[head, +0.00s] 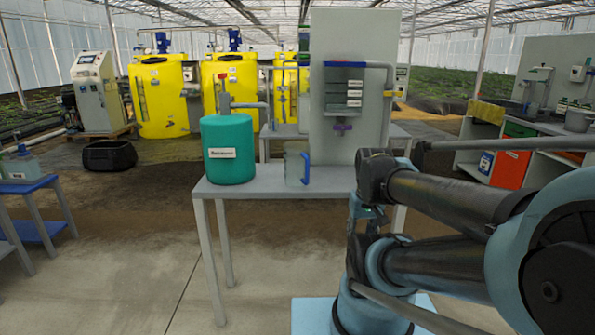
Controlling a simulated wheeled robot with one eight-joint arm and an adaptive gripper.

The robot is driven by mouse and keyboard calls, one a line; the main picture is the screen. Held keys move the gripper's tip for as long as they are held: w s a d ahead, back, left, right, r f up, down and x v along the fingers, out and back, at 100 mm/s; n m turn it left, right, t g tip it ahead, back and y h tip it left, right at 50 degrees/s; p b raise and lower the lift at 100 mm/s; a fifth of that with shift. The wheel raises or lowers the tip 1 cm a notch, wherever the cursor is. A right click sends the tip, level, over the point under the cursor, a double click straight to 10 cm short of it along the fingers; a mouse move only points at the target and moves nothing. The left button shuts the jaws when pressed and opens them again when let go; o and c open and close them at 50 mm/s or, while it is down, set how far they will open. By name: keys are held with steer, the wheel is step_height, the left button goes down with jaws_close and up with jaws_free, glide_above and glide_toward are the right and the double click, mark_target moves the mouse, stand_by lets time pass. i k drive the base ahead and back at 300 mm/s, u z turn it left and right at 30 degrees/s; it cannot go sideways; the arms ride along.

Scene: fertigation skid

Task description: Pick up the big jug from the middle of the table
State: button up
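A big clear, greyish jug (294,165) with a blue handle stands upright on the grey table (262,189), near the middle of its top. The handle is on the jug's right side. Its contents are not clear. My arm fills the right and lower right of the head view, in front of the table's right end. My gripper's fingers cannot be made out, and nothing shows touching the jug.
A green labelled tank (229,148) with a grey pipe stands left of the jug. A grey upright panel (345,112) with a blue-topped unit and tap rises behind and right of it. A blue bench (28,185) is at left. The floor before the table's left part is clear.

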mark_target(296, 154)
steer(key=u, duration=0.55)
steer(key=k, duration=1.2)
steer(key=z, duration=0.5)
steer(key=i, duration=1)
